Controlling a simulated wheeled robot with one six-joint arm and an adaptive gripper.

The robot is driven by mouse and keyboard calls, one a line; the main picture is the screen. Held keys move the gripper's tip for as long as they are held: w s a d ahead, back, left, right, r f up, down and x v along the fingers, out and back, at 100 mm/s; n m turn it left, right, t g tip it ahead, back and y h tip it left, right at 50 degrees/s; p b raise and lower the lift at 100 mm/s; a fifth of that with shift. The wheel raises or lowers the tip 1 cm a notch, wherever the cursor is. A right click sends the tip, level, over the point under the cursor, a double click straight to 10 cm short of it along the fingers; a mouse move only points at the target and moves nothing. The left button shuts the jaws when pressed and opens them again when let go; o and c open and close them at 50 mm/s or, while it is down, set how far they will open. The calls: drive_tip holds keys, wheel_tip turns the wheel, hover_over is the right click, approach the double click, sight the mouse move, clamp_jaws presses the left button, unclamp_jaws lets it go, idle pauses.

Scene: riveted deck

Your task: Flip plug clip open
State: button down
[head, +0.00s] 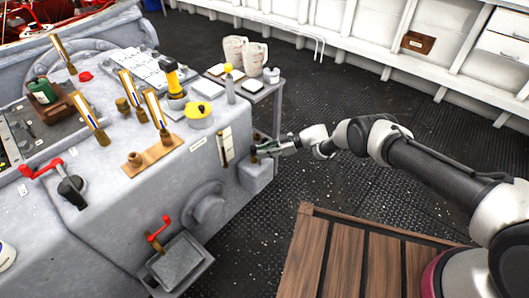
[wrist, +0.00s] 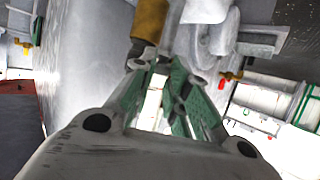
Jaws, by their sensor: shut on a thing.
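My gripper (head: 262,150) reaches the right end of the grey machine, above a small grey box (head: 257,174) on its side. In the wrist view, my gripper (wrist: 165,68) has its green-padded fingers close together at the tips, around a small grey metal part that I take to be the plug clip. The fingers hide most of it. A brass-coloured cylinder (wrist: 150,20) stands just beyond the left fingertip. A grey hooked metal piece (wrist: 220,38) is just to the right. Whether the clip is flipped open cannot be seen.
The grey machine top (head: 120,185) carries brass-and-white levers, red-handled cranks and a yellow tape roll (head: 199,112). A small table (head: 255,85) with white jugs stands behind. A wooden slatted platform (head: 350,255) lies in front. The dark deck (head: 390,110) behind my arm is clear.

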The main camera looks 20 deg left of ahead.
drive_tip(key=shift+a+n+g, duration=0.15)
drive_tip(key=shift+n+g, duration=0.15)
drive_tip(key=shift+g, duration=0.1)
idle(0.5)
drive_tip(key=c, duration=1.4)
unclamp_jaws()
drive_tip(key=shift+w+d+r, duration=0.25)
drive_tip(key=shift+d, duration=0.25)
drive_tip(key=v, duration=1)
drive_tip(key=shift+d+r, duration=0.25)
drive_tip(key=shift+d, duration=0.05)
